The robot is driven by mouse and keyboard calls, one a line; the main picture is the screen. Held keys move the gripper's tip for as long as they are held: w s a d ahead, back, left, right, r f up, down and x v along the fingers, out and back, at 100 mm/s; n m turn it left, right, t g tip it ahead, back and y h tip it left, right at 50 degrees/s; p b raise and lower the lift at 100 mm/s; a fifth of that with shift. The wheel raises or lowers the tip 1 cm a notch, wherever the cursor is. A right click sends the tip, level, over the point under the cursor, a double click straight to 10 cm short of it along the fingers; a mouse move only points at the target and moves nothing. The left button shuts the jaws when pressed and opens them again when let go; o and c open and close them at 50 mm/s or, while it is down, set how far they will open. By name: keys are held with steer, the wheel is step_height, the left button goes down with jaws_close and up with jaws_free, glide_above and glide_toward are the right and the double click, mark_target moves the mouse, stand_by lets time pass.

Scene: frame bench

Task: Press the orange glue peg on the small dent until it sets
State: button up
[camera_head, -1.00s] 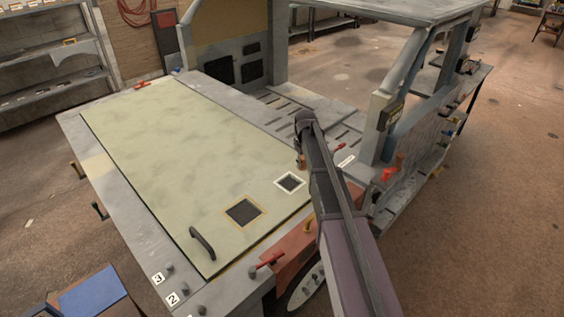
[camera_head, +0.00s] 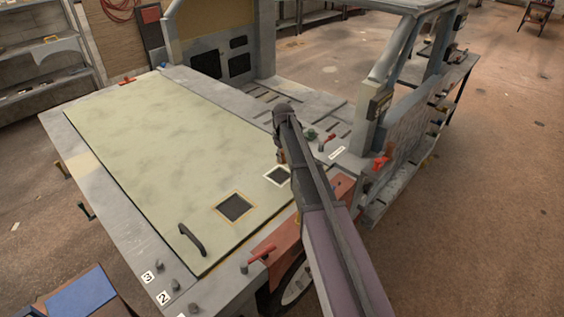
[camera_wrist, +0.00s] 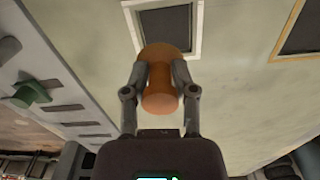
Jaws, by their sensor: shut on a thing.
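The orange glue peg (camera_wrist: 160,100) is a short spool shape with a wide far head. My gripper (camera_wrist: 160,76) is shut on its narrow middle, one finger on each side. In the wrist view the far head overlaps the lower edge of a small dark square in a white frame (camera_wrist: 168,22); I cannot tell if they touch. In the head view this white-framed square (camera_head: 278,175) lies on the pale green panel (camera_head: 150,150), just left of my arm. My arm mostly hides the peg there. I cannot make out the dent's shape inside the square.
A larger orange-framed dark square (camera_head: 235,207) lies nearby, with a black handle (camera_head: 191,240) beyond it. A red-handled clamp (camera_head: 262,254) sits on the panel's front edge. A grey slotted ledge (camera_head: 300,110) and the cab frame stand right of the panel.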

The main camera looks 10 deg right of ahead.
mark_target(280, 177)
steer(key=shift+a+f, duration=0.5)
steer(key=shift+f, duration=0.1)
steer(key=shift+b, duration=0.3)
step_height(280, 177, down, 6)
steer(key=b, duration=0.6)
steer(key=shift+f+b, duration=0.45)
stand_by(1.2)
stand_by(1.5)
steer(key=o, duration=1.1)
steer(key=shift+c, duration=0.2)
steer(key=shift+r, duration=0.1)
